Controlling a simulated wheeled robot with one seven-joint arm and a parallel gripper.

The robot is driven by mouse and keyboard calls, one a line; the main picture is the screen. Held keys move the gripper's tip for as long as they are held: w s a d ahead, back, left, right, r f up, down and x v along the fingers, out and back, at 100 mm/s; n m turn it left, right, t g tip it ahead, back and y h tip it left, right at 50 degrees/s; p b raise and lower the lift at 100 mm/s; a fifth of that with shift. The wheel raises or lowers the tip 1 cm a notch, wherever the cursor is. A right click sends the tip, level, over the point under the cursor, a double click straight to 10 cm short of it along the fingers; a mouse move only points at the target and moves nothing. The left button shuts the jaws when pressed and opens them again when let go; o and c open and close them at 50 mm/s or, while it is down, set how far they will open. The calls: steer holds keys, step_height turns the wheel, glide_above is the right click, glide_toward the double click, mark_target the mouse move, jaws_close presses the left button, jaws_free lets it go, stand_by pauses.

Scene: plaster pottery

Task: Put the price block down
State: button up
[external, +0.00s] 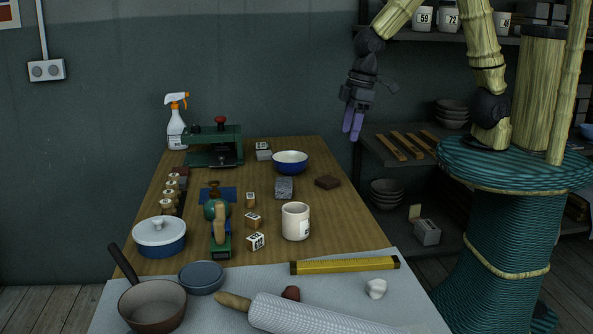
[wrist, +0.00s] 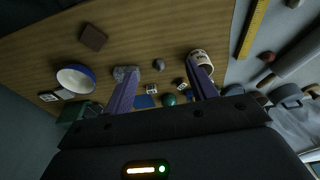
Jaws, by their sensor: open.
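Several small wooden blocks with white printed faces stand on the wooden table: one in front (external: 256,241), one behind it (external: 253,219) and one farther back (external: 250,199). Another white-faced block (external: 263,150) is near the far edge, by the blue-rimmed bowl. I cannot tell which one is the price block. Small white-faced blocks also show in the wrist view (wrist: 152,89). My gripper (external: 353,124) hangs in the air right of the table, well above it. In the wrist view, its purple fingers (wrist: 164,82) are spread, with nothing held between them.
A cream mug (external: 295,222), a grey block (external: 284,188), a brown block (external: 328,182) and a blue-rimmed bowl (external: 290,162) stand on the table. A yellow ruler (external: 345,265) and rolling pin (external: 310,315) lie in front. Shelves (external: 400,150) stand behind my arm.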

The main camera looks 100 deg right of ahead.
steer(key=s+a, duration=0.1)
steer(key=s, duration=0.9)
steer(key=shift+f, duration=0.3)
